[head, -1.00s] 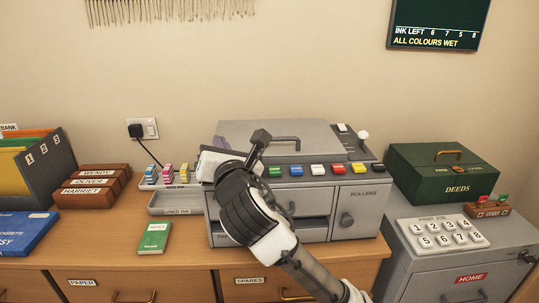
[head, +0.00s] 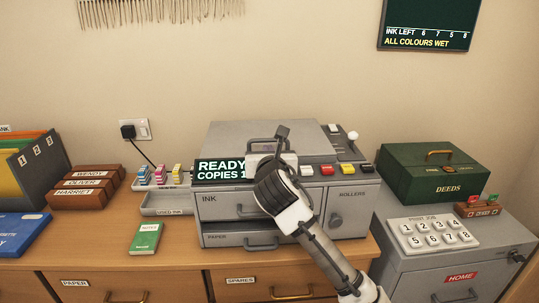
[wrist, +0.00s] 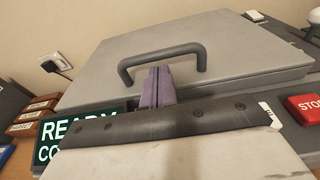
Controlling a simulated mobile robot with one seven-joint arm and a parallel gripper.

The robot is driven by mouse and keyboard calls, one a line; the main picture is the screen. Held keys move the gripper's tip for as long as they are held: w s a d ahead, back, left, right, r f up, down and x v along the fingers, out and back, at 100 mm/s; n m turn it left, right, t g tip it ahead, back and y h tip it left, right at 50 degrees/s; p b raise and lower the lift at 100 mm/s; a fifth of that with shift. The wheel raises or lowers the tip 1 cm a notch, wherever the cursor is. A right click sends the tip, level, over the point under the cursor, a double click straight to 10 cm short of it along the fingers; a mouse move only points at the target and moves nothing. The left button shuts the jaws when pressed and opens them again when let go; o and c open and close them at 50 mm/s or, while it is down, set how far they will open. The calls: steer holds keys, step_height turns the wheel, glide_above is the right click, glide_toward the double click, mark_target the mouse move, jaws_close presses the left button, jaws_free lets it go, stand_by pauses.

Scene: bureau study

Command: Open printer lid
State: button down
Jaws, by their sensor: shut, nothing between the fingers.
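The grey printer (head: 285,222) stands on the wooden cabinet. Its flat grey lid (head: 232,135) lies down on top and looks shut. A dark arched handle (wrist: 165,52) is on the lid; it also shows in the head view (head: 262,141), partly behind my wrist. My gripper (wrist: 160,82) has its purple fingers pressed together and empty. In the wrist view the fingertips overlap the handle's opening, below its bar. I cannot tell whether they touch it.
A green READY display (head: 220,169) and coloured buttons (head: 347,170) line the printer's front. A white-knobbed lever (head: 352,136) stands at right. A green deeds box (head: 432,168) and keypad (head: 435,232) are further right. Ink bottles (head: 160,175) stand left. The wall is behind.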

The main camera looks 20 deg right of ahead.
steer(key=shift+w+d+f, duration=0.1)
steer(key=shift+w, duration=0.4)
